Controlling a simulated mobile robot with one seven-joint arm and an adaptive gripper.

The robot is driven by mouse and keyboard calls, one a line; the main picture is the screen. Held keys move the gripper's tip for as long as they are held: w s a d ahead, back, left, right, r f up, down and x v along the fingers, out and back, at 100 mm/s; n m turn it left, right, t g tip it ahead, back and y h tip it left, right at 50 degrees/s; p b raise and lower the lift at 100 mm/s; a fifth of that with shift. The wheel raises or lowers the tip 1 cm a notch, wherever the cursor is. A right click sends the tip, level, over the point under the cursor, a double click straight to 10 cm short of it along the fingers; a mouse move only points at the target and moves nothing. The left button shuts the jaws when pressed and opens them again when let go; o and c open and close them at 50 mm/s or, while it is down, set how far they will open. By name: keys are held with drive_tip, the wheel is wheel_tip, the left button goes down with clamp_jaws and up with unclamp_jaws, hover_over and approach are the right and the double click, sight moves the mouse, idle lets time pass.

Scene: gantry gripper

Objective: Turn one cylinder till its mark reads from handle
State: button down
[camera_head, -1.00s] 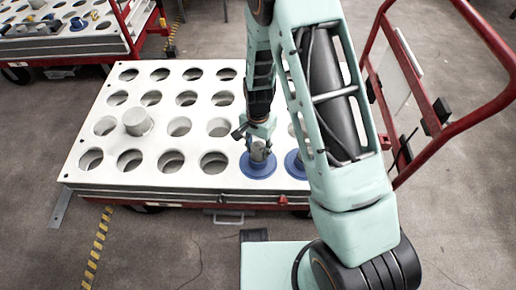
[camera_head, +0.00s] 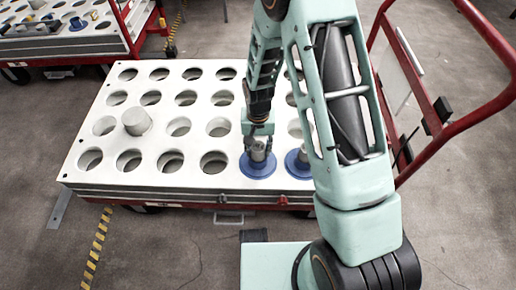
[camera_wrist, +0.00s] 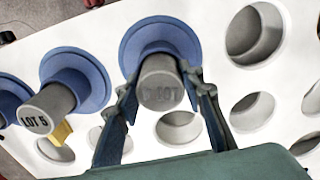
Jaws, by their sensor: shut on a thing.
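The grey cylinder with a blue flange (camera_head: 257,167) stands upright on the white holed board (camera_head: 110,183), in its front row. In the wrist view the cylinder (camera_wrist: 158,70) shows a dark mark on its end face, only partly legible. My gripper (camera_head: 259,142) is over it, and in the wrist view its two fingers (camera_wrist: 160,88) press on opposite sides of the cylinder. A second flanged cylinder (camera_head: 297,164) stands to the right, partly hidden by my arm. In the wrist view this neighbour (camera_wrist: 46,108) reads "LOT 5". The red cart handle (camera_head: 487,118) rises at the right.
A plain grey cylinder (camera_head: 137,121) stands in the board's left part. Several round holes around it are empty. Another cart (camera_head: 90,42) with loose items stands at the upper left. A third blue flange (camera_wrist: 10,95) shows at the wrist view's left edge.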

drive_tip(key=shift+n, duration=0.3)
drive_tip(key=shift+n, duration=1.4)
drive_tip(key=shift+n, duration=1.5)
drive_tip(key=n, duration=0.3)
drive_tip(key=shift+p, duration=0.3)
